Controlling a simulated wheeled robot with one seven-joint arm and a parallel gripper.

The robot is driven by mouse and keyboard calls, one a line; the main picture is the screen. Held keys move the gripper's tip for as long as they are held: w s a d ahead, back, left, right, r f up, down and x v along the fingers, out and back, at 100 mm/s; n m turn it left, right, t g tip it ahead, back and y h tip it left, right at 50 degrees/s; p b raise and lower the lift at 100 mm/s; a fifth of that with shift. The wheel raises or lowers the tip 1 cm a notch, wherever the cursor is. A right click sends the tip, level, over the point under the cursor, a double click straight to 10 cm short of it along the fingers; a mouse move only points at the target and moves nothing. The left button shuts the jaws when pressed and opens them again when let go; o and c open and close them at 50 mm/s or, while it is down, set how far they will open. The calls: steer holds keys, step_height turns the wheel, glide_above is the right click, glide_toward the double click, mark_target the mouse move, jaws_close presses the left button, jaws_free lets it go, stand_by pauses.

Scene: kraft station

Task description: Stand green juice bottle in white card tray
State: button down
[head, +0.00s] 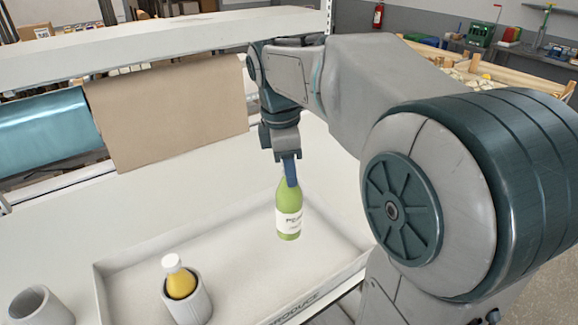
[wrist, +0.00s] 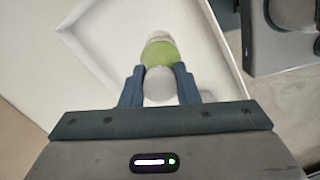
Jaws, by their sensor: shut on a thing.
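The green juice bottle (head: 288,212) is upright with a white label, in the head view. My gripper (head: 290,172) is shut on its top from above. In the wrist view the green bottle (wrist: 160,54) shows between the two fingers of my gripper (wrist: 160,88), with its pale cap nearest the camera. The white card tray (head: 120,262) is a low open box marked PRODUCE on its front wall. The bottle is over the tray's inside, toward the right part. I cannot tell whether its base touches the tray floor.
A yellow bottle with a white cap (head: 180,279) sits in a grey cup (head: 188,304) at the tray's front. An empty grey cup (head: 40,306) stands at the left. A shelf (head: 150,38) runs above the table, with brown paper (head: 168,112) and a blue roll (head: 42,130) below.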

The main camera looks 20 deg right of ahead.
mark_target(290, 205)
steer(key=shift+d+f+b, duration=0.1)
steer(key=shift+f+b, duration=3.3)
steer(key=shift+f, duration=1.65)
steer(key=c, duration=1)
jaws_free()
step_height(290, 205, up, 13)
steer(key=p, duration=1.1)
steer(key=shift+r, duration=0.1)
steer(key=shift+s, duration=0.1)
